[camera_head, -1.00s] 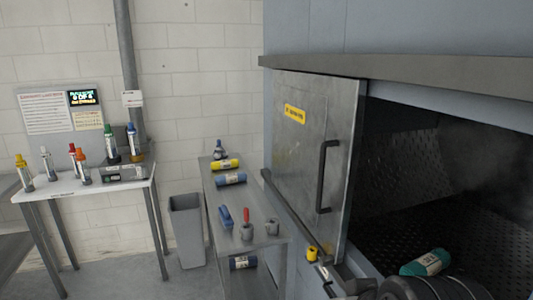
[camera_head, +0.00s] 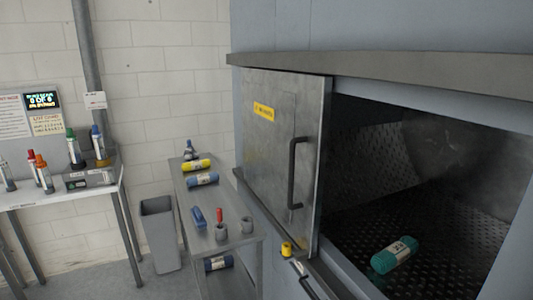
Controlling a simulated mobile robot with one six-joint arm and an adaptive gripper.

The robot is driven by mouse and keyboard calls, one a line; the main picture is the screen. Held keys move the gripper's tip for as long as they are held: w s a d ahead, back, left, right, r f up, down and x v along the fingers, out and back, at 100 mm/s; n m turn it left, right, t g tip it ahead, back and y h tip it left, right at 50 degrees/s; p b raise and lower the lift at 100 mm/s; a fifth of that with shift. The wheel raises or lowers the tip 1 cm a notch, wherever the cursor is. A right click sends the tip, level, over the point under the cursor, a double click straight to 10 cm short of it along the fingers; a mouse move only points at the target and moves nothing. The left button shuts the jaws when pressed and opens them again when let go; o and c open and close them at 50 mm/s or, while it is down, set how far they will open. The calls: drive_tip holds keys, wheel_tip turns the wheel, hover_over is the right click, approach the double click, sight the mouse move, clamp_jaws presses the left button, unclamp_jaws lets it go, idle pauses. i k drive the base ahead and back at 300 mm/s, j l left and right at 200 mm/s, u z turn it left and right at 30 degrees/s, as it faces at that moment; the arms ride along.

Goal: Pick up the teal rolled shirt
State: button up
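The teal rolled shirt (camera_head: 395,255) lies on the dark perforated floor inside the open washer chamber (camera_head: 455,235), near its front. It is a short roll with a pale label around its middle. Nothing is seen touching it but the floor. My gripper is not in this view.
The washer's metal door (camera_head: 283,160) with a black handle stands left of the opening. A grey shelf cart (camera_head: 235,238) holds a yellow roll (camera_head: 197,165), a blue roll (camera_head: 202,180) and small tools. A grey bin (camera_head: 160,235) and a white table (camera_head: 60,193) with bottles are at left.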

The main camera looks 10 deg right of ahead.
sight(393, 255)
drive_tip(key=i+j, duration=0.15)
drive_tip(key=i+j+z, duration=0.35)
drive_tip(key=i, duration=0.25)
drive_tip(key=i+j+z, duration=0.35)
drive_tip(key=i+j, duration=0.15)
drive_tip(key=j+z, duration=0.1)
drive_tip(key=z, duration=0.55)
drive_tip(key=i, duration=0.5)
